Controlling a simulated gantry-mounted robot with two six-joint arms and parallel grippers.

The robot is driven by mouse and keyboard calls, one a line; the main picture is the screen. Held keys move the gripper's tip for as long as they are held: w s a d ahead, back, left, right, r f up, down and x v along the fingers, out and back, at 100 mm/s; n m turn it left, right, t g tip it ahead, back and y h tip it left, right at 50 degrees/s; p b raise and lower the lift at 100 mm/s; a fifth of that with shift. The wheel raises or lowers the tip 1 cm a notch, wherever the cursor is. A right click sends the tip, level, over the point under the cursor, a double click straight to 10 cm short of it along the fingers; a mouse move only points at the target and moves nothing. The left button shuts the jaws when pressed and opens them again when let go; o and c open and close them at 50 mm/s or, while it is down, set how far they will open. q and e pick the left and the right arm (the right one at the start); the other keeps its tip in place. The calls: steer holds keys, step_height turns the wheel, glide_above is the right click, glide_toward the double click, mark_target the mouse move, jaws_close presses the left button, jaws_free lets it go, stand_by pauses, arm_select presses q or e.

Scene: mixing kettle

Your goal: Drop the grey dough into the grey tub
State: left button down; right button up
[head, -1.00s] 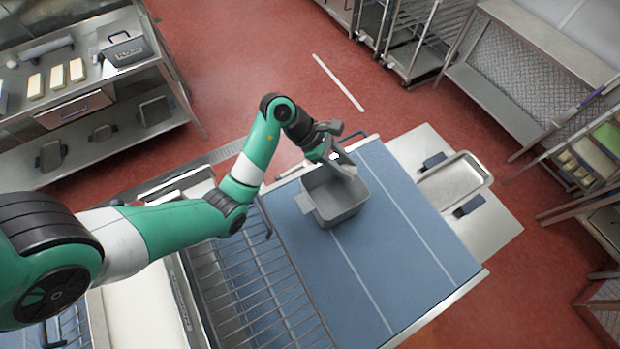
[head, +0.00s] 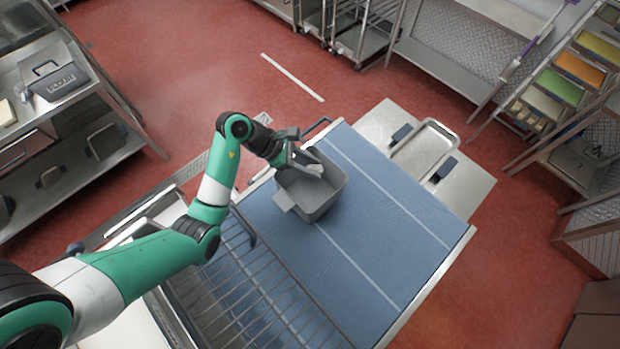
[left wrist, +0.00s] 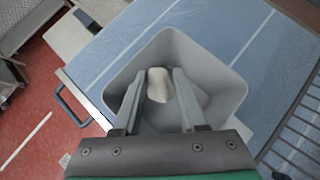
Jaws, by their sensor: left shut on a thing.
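The grey tub (head: 318,208) stands on the blue table top in the head view, and its open inside (left wrist: 200,58) fills the middle of the left wrist view. My left gripper (head: 305,164) is over the tub, with its fingers pointing down into the opening. It is shut on the pale grey dough (left wrist: 159,92), a small rounded lump between the fingertips. In the head view the dough (head: 316,168) shows only as a small light patch by the fingers. I cannot tell how high it is above the tub's floor. My right gripper is not in view.
The blue table top (head: 390,230) is clear to the right of the tub. A wire rack (head: 250,290) lies to its left. A metal tray (head: 424,150) lies on a board beyond the table. A steel bench with a grey box (head: 60,82) stands at the left.

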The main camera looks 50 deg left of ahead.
arm_select(q)
steer(key=shift+r, duration=0.1)
steer(key=shift+c, duration=1.9)
jaws_free()
steer(key=shift+r, duration=0.1)
steer(key=p+v, duration=0.3)
steer(key=v, duration=0.8)
steer(key=shift+s, duration=0.25)
steer(key=shift+a+r, duration=0.1)
